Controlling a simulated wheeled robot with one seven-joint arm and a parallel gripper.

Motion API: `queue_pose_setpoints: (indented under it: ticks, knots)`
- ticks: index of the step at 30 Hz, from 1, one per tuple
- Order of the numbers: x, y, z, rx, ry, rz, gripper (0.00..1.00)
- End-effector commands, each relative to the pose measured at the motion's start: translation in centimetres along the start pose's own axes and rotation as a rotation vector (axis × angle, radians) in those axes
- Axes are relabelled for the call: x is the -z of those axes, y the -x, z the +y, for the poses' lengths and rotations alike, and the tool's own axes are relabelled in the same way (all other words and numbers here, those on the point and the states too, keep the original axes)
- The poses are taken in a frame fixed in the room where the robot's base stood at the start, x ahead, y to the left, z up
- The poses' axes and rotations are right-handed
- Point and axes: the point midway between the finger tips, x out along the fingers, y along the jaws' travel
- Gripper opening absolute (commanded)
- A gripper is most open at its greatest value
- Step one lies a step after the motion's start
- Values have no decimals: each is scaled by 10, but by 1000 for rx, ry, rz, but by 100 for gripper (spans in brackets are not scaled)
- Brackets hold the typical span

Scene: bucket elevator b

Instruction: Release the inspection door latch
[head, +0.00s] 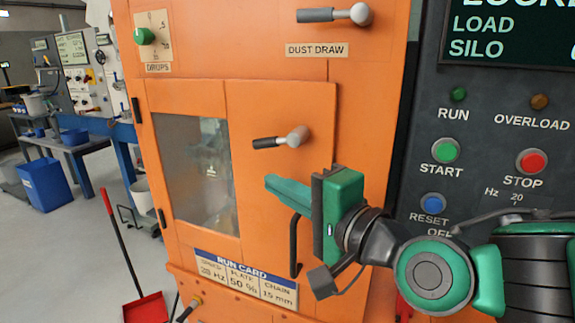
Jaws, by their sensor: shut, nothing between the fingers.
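The inspection door (288,110) is an orange panel with a dusty window (195,172) at its left, and it looks closed. Its latch (281,138) is a black handle on a pale round knob, near the door's upper right. The handle points left and lies about level. My gripper (270,184) is shut and empty. It is in front of the door, below the latch and apart from it in the picture, with its fingers pointing left. A black vertical pull handle (295,245) is below my gripper; my gripper's body may hide part of the door's right edge.
A similar handle, marked DUST DRAW (335,15), is above the door. The control panel (480,125) with buttons is close on the right, behind my arm. A red dustpan (147,308) stands on the floor at left.

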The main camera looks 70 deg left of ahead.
Motion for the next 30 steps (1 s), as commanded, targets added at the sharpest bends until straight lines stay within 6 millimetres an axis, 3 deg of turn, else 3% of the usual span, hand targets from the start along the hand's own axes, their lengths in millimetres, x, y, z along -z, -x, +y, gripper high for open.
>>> queue_pose_setpoints:
  ticks: [6,13,18,30]
  knots:
    - [1,48,8,-1,2,4,0]
    - [0,83,16,-1,1,2,0]
    - [-1,95,18,1,1,1,0]
    - [-2,97,18,1,1,0,0]
